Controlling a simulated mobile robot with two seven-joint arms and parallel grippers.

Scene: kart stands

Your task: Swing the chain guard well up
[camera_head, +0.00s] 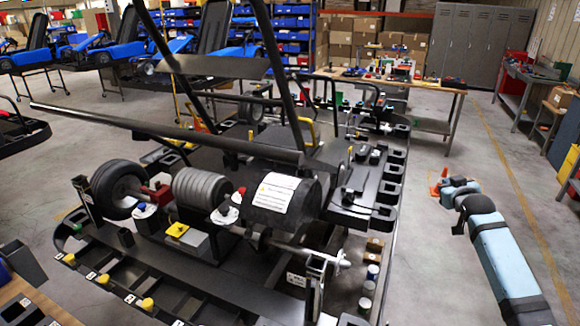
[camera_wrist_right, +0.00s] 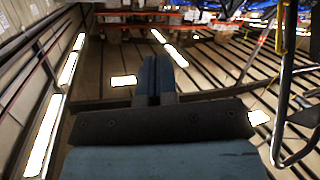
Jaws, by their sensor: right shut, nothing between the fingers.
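The chain guard appears to be the dark rounded cover (camera_head: 309,204) with a white printed label, in the middle of the head view. My right gripper (camera_head: 441,189) is to the right of the kart, well apart from the guard. Its two blue fingers are together and empty in the right wrist view (camera_wrist_right: 154,78). The guard cannot be made out in the wrist view. My left gripper is not in view.
The kart stand's frame (camera_head: 180,276) surrounds the kart, with dark bars crossing above the guard. A black tray with sockets (camera_head: 365,190) lies right of the guard. A workbench (camera_head: 425,84) stands behind. The floor (camera_head: 430,240) between stand and right arm is clear.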

